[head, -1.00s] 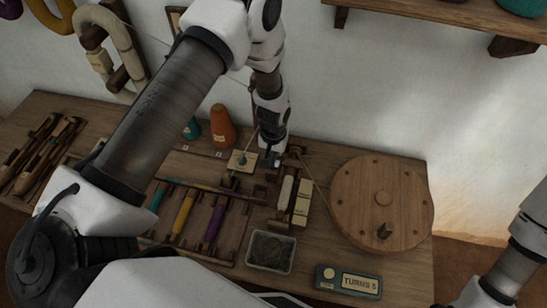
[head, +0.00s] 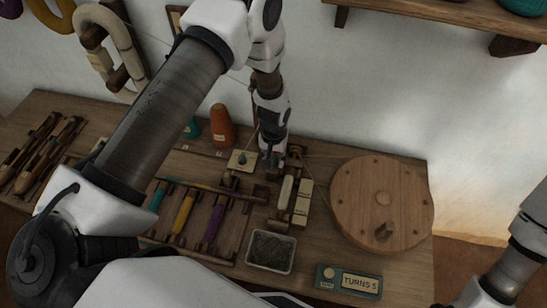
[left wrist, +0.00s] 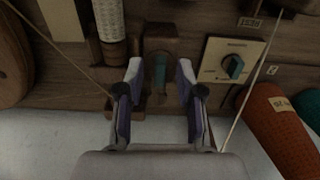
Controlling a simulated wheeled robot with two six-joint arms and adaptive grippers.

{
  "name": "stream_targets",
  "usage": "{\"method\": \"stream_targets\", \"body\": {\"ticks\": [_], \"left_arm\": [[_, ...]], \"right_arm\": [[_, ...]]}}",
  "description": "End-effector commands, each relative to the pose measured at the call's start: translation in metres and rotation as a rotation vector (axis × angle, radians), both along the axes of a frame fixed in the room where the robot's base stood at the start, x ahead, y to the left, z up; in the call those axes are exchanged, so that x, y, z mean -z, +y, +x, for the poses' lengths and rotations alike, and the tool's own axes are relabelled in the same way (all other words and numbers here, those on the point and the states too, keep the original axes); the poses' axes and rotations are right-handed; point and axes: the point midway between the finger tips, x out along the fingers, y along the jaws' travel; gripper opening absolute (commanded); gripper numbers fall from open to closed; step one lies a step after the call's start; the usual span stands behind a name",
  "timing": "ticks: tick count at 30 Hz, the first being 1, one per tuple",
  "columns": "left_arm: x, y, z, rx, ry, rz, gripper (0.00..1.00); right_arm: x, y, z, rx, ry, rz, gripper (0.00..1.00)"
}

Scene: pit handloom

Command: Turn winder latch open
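A teal lever (left wrist: 160,70), which looks like the winder latch, stands on a dark wooden block in the left wrist view. My left gripper (left wrist: 160,88) is open, with one finger on each side of the lever. A gap shows between the lever and each finger. In the head view my left gripper (head: 272,158) points down at the back of the bench, beside the winder's pale bobbin (head: 286,191), and the lever is hard to make out there. The round wooden winder wheel (head: 382,204) stands to the right. My right gripper is out of view.
A pale plate with a teal knob (left wrist: 235,67) sits close beside the gripper. Orange (head: 222,125) and teal cones stand behind. A rack of coloured bobbins (head: 182,212), a grey tray (head: 271,251) and a counter reading "TURNS 5" (head: 348,282) lie in front. Thin cords run nearby.

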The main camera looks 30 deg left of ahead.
Motion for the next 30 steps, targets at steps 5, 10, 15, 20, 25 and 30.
{"method": "stream_targets", "body": {"ticks": [5, 10, 15, 20, 25, 30], "left_arm": [[-0.013, 0.0, 0.001, 0.0, -0.003, 0.0, 0.36], [-0.052, 0.0, 0.002, 0.0, -0.005, 0.0, 0.36], [-0.094, 0.0, 0.001, 0.0, -0.003, 0.0, 0.36], [-0.116, 0.0, 0.001, 0.0, 0.0, 0.0, 0.36], [-0.12, 0.0, 0.0, 0.0, 0.002, -0.001, 0.36], [-0.12, 0.0, 0.0, 0.0, 0.001, 0.0, 0.36]], "right_arm": [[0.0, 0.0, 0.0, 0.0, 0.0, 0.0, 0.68], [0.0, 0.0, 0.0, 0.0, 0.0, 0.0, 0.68], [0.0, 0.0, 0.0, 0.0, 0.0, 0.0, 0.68], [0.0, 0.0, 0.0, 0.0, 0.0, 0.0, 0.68], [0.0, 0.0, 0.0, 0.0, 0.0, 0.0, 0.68], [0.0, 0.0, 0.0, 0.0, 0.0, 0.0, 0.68]]}}
